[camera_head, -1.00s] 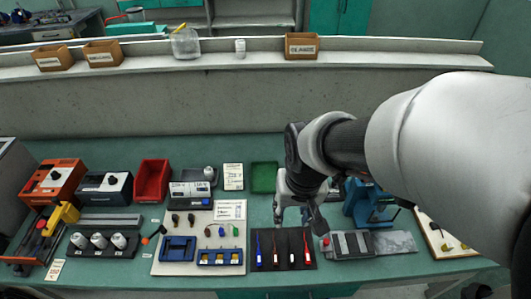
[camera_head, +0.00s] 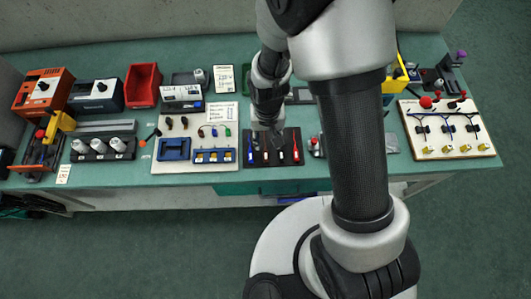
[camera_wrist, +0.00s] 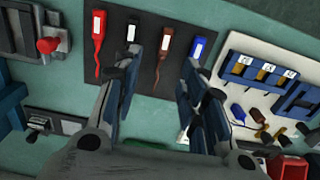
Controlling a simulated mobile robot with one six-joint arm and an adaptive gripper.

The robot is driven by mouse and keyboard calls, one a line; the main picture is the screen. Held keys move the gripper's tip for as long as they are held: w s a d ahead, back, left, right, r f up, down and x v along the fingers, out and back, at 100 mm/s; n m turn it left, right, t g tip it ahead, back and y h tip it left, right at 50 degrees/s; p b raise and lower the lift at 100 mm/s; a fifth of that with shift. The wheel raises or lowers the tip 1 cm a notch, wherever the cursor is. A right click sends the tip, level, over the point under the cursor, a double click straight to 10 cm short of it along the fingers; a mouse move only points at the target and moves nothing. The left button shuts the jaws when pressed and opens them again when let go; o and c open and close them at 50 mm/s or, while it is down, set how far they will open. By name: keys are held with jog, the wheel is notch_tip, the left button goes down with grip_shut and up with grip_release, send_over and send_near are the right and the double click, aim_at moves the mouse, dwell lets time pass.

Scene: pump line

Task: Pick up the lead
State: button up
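Several leads lie side by side on a dark mat (camera_head: 272,161); the task line does not say which one is meant. In the wrist view they are a red lead (camera_wrist: 99,28), a black lead (camera_wrist: 131,35), a darker red lead (camera_wrist: 167,40) and a blue lead (camera_wrist: 198,48), on the mat (camera_wrist: 148,38). My gripper (camera_wrist: 158,75) is open and empty, its fingertips near the black and blue leads in the picture. In the head view my gripper (camera_head: 268,124) is at the mat's back edge; its fingers are partly hidden. Its height above the mat is unclear.
Left of the mat is a white board (camera_head: 163,165) with blue holders and small coloured connectors. A red bin (camera_head: 143,85) stands behind. A grey block (camera_head: 392,143) lies right of the mat, partly behind my arm. A wiring board (camera_head: 447,153) is farther right.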

aim_at(266, 153)
notch_tip(266, 153, down, 2)
jog(key=shift+f, duration=0.25)
jog(key=f, duration=0.1)
jog(key=f+b, duration=0.1)
jog(key=f, duration=0.1)
jog(key=f+b, duration=0.1)
jog(key=f, duration=0.1)
jog(key=shift+s+a+f, duration=0.1)
jog(key=shift+s+a, duration=0.15)
grip_shut()
